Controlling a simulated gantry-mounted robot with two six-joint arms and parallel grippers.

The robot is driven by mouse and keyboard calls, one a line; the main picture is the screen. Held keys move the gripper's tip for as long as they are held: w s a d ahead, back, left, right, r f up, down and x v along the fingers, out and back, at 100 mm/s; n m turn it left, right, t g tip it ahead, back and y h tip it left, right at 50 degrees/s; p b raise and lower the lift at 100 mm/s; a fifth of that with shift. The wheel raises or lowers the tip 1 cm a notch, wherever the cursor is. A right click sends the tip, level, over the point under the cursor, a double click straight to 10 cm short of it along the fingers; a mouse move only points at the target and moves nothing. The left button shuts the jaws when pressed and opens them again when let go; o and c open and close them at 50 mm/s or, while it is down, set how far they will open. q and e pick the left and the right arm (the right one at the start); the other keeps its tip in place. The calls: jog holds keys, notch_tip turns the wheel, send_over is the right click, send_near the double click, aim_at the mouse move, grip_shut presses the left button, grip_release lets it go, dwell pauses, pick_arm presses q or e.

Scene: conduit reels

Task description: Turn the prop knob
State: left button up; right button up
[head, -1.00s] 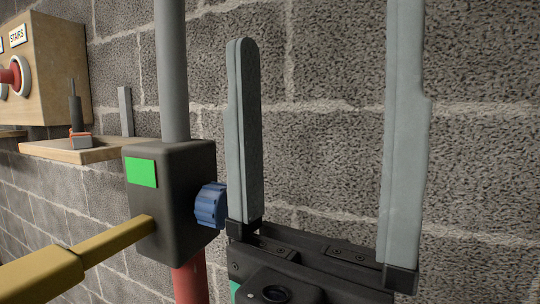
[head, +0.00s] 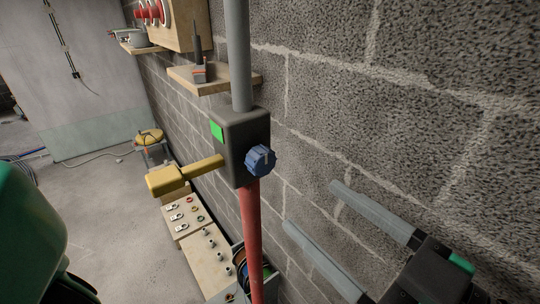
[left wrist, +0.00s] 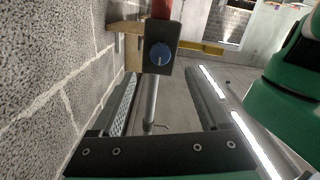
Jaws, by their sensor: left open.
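The blue prop knob (head: 261,160) sits on the right face of a dark box with a green label (head: 217,131). The box is fixed on a vertical pole, and a yellow lever sticks out from it to the left. My left gripper (head: 310,204) is open and empty, to the lower right of the knob and apart from it, with its fingers pointing up and left toward it. In the left wrist view the knob (left wrist: 160,54) shows face-on with a pale pointer mark, beyond and roughly between the open fingers. My right gripper is not in view.
A block wall (head: 430,100) runs close along the right. A small wooden shelf (head: 215,80) holds a dark tool behind the box. A wooden bench (head: 206,255) with several small parts stands below. The space between gripper and knob looks clear.

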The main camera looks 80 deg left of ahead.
aim_at(266, 166)
pick_arm(q)
jog(key=p+x, duration=0.6)
jog(key=x, duration=0.5)
jog(key=shift+r, duration=0.15)
grip_shut()
